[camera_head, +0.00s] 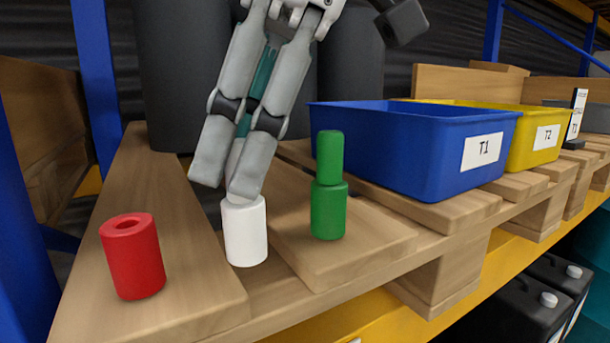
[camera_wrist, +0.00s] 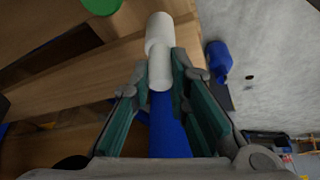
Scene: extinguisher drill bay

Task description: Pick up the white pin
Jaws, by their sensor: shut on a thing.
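The white pin (camera_head: 245,232) is upright at the pallet's front, between the red and green pieces. Its upper part is hidden by my gripper (camera_head: 228,172), which reaches down from above with its fingers around it. In the wrist view the white pin (camera_wrist: 159,45) shows a narrower part and a wider part, and the fingertips of my gripper (camera_wrist: 160,70) are closed on the narrower part. I cannot tell whether its base touches the boards.
A red hollow cylinder (camera_head: 133,257) stands left of the pin; a green pin (camera_head: 329,190) stands close on the right. Behind are a blue bin labelled T1 (camera_head: 420,160) and a yellow bin labelled T2 (camera_head: 530,147). A blue post (camera_head: 96,75) rises at the left.

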